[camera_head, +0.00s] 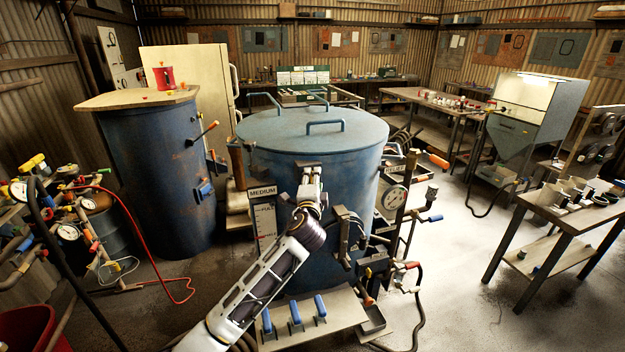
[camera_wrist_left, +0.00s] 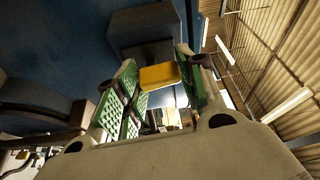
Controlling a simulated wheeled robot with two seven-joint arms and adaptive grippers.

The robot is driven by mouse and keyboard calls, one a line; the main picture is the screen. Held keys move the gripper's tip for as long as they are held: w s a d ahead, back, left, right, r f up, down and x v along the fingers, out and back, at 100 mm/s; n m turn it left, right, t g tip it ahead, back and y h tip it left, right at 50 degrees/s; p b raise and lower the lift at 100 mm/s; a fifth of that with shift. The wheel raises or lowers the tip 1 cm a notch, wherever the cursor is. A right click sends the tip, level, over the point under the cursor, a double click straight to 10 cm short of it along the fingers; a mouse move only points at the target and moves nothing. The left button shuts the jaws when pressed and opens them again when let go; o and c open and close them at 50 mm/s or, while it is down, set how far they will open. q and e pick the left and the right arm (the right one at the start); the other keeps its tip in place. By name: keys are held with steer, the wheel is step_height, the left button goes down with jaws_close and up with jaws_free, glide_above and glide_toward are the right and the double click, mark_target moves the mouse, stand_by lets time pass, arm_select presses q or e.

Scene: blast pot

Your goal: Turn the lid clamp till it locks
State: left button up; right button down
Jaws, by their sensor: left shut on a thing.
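The blue pot (camera_head: 285,210) stands upright in the middle of the head view, with its round blue lid (camera_head: 265,130) on top. My left arm reaches up from the bottom to the pot's front, and my left gripper (camera_head: 310,170) is just below the lid's front rim. In the left wrist view, the green-padded fingers of my left gripper (camera_wrist_left: 160,90) are shut on a yellow-ended clamp handle (camera_wrist_left: 160,77). A dark clamp block (camera_wrist_left: 145,30) is behind it against the blue pot. In the head view, my gripper largely hides the clamp. My right gripper is out of view.
A gauge (camera_head: 394,197), valves and hoses crowd the pot's right side. A MEDIUM level board (camera_head: 263,215) is left of my arm. Blue-handled pedals (camera_head: 296,310) are on a plate at the pot's foot. The floor on the right is mostly clear.

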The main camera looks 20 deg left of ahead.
arm_select(q)
steer(key=shift+m, duration=0.6)
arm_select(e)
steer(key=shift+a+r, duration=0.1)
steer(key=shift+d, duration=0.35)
arm_select(q)
steer(key=o, duration=1)
steer(key=shift+d, duration=0.1)
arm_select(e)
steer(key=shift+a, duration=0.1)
arm_select(q)
steer(key=shift+r+v, duration=0.2)
steer(key=shift+v, duration=5.75)
